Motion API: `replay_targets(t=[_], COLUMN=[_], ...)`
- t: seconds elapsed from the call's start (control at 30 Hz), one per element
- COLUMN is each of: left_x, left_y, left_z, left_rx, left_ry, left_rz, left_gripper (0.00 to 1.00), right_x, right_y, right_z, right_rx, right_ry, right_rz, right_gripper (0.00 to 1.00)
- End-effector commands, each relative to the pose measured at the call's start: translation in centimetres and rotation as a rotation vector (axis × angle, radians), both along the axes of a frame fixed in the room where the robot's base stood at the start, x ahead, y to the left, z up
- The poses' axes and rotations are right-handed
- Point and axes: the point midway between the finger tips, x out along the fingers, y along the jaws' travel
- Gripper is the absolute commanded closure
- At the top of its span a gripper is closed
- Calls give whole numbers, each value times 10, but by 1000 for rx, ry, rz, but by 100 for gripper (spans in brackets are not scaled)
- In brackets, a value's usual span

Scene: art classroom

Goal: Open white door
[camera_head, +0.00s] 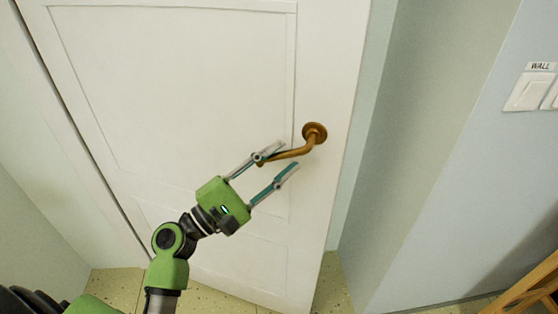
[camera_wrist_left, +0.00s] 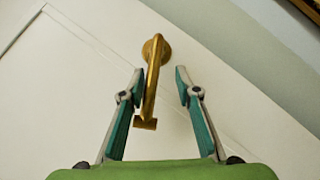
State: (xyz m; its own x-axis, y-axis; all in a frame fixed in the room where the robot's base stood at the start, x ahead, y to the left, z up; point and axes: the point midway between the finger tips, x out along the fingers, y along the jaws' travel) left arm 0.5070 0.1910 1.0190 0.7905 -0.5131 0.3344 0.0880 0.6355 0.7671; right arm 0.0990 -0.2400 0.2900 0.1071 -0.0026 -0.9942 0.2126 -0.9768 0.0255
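The white door (camera_head: 190,90) fills the middle of the head view, and its panel also shows in the left wrist view (camera_wrist_left: 70,85). A brass lever handle (camera_head: 296,152) sits near its right edge, pointing left and slightly down from a round rose. My left gripper (camera_head: 289,155) is open at the lever. In the left wrist view the lever (camera_wrist_left: 151,85) lies between the open fingers, close to the left finger and apart from the right one. I cannot tell whether the left finger touches it. My right gripper is not in view.
A pale wall (camera_head: 470,170) with a light switch (camera_head: 530,92) labelled "WALL" stands to the right of the door. A wooden piece of furniture (camera_head: 530,288) shows at the lower right corner. A strip of speckled floor (camera_head: 332,285) shows below.

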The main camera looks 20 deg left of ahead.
Motion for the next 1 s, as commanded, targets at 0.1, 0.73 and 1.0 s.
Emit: replay_targets(t=[0.1, 0.73, 1.0], left_x=[0, -73, -95], left_y=[-1, 48, 61], left_z=[-2, -34, -41], left_rx=[2, 1, 1], left_ry=[4, 8, 4], left_rz=[-2, 1, 1], left_gripper=[72, 72, 72], right_x=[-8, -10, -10], right_y=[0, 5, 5], right_z=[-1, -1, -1], right_rx=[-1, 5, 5], right_ry=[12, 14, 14], right_rz=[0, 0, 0], right_gripper=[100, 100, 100])
